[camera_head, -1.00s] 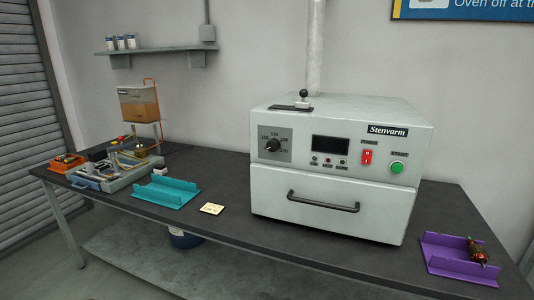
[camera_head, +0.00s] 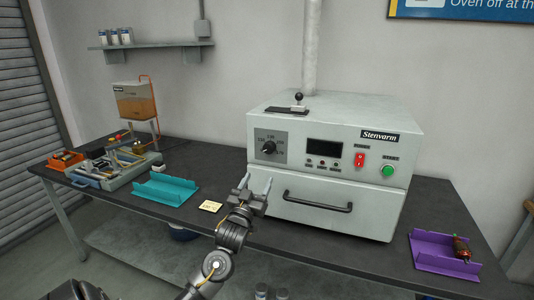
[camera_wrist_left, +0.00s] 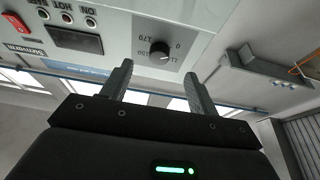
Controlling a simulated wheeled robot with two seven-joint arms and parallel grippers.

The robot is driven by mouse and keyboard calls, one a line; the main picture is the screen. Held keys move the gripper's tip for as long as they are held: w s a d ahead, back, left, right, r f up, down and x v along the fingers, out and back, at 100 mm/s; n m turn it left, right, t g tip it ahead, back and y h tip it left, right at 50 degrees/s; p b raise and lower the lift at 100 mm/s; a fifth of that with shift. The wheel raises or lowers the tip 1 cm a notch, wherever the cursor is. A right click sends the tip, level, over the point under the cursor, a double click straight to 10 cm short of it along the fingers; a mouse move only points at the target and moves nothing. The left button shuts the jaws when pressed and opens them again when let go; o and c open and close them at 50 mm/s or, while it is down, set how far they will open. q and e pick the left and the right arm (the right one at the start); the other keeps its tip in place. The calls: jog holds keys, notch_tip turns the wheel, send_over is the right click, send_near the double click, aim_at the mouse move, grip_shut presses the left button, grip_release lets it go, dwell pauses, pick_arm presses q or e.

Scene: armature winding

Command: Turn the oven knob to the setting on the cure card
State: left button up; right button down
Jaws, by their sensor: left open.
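The oven (camera_head: 340,160) is a light grey box marked Stenvarm on the bench. Its black knob (camera_head: 269,147) sits on a darker dial plate at the front left and also shows in the left wrist view (camera_wrist_left: 159,55). The small pale cure card (camera_head: 210,206) lies on the bench left of the oven; its writing is too small to read. My left gripper (camera_head: 257,184) is open and empty, in front of the oven and below the knob. In the left wrist view its two fingers (camera_wrist_left: 155,82) point toward the dial, apart from it. My right gripper is not visible.
The oven has a drawer handle (camera_head: 318,201), a red switch (camera_head: 360,160) and a green button (camera_head: 388,170). A teal tray (camera_head: 165,190) stands left of the card. A purple tray (camera_head: 440,255) holding a wound armature stands at the right.

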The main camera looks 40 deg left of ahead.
aim_at(268, 151)
pick_arm(q)
jog(key=p+x, duration=0.1)
jog(key=x, duration=0.2)
jog(key=r+p+x, duration=0.1)
jog(key=x, duration=0.2)
jog(key=r+p+x, duration=0.1)
jog(key=x, duration=0.3)
jog(key=shift+s, duration=0.45)
jog(key=shift+w+a+r, duration=0.2)
jog(key=shift+w, duration=0.45)
jog(key=shift+c, duration=0.3)
jog(key=c, duration=0.9)
